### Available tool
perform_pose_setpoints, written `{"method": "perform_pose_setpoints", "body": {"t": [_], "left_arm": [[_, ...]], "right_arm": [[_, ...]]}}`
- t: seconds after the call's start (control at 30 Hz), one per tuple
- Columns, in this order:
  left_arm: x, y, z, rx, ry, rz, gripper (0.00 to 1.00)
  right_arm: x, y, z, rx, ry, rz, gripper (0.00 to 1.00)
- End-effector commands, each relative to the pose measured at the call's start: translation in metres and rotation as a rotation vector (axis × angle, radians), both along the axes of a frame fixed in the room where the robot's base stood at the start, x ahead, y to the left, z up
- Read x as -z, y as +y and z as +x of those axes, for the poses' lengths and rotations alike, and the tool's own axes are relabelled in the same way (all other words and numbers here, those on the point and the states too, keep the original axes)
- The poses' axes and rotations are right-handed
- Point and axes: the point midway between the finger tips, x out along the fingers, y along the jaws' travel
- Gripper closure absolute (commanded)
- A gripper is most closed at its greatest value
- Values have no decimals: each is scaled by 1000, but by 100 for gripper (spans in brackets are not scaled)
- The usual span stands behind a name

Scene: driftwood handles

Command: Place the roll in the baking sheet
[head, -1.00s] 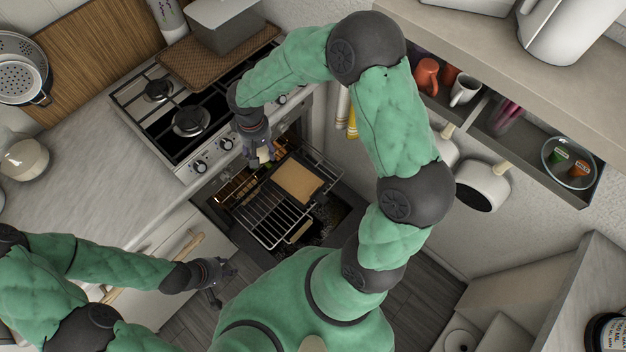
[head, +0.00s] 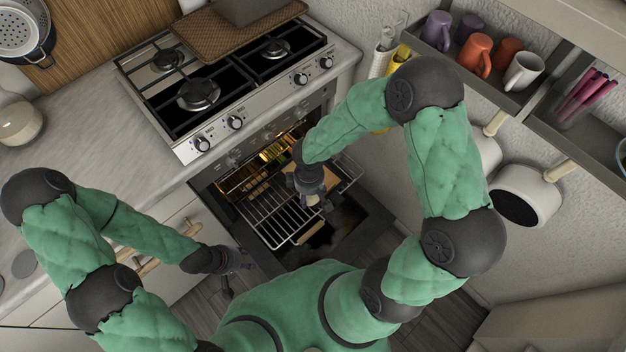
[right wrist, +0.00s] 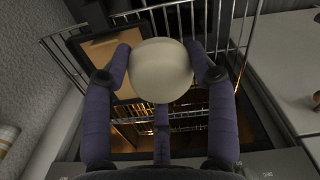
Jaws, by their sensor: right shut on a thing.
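The roll (right wrist: 160,72), smooth, round and cream, is between the fingers of my right gripper (right wrist: 163,75). In the head view my right gripper (head: 318,203) is shut on it above the pulled-out oven rack (head: 262,222), hiding most of the roll. The baking sheet (right wrist: 98,52), tan with a dark rim, lies on the rack, beyond and left of the roll in the right wrist view. In the head view the arm and gripper cover much of the sheet. My left gripper (head: 236,277) is open and empty, low beside the cabinet front.
The oven door (head: 352,232) is folded down below the rack. The stove (head: 230,85) and counter (head: 90,130) stand to the left. A wall shelf with mugs (head: 523,70) and a hanging pan (head: 528,195) are at the right, near my right arm.

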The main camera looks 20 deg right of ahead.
Motion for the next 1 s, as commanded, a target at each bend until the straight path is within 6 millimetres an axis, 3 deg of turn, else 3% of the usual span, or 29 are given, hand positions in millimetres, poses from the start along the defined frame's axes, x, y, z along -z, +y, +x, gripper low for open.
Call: {"method": "perform_pose_setpoints", "body": {"t": [0.17, 0.5, 0.6, 0.8, 1.0], "left_arm": [[6, 0, 0, 0, -1, 0, 60], [22, 0, 0, 0, -1, 0, 60], [29, 0, 0, 0, -1, 0, 60], [39, 0, 0, 0, -1, 0, 60], [42, 0, 0, 0, -1, 0, 60]], "right_arm": [[14, -9, 12, -25, 0, 4, 75], [47, -47, 73, -22, 0, 3, 75], [65, -54, 84, -23, 3, 3, 75], [90, -66, 103, -24, 1, 3, 75], [97, -70, 110, -25, 0, 3, 75]]}}
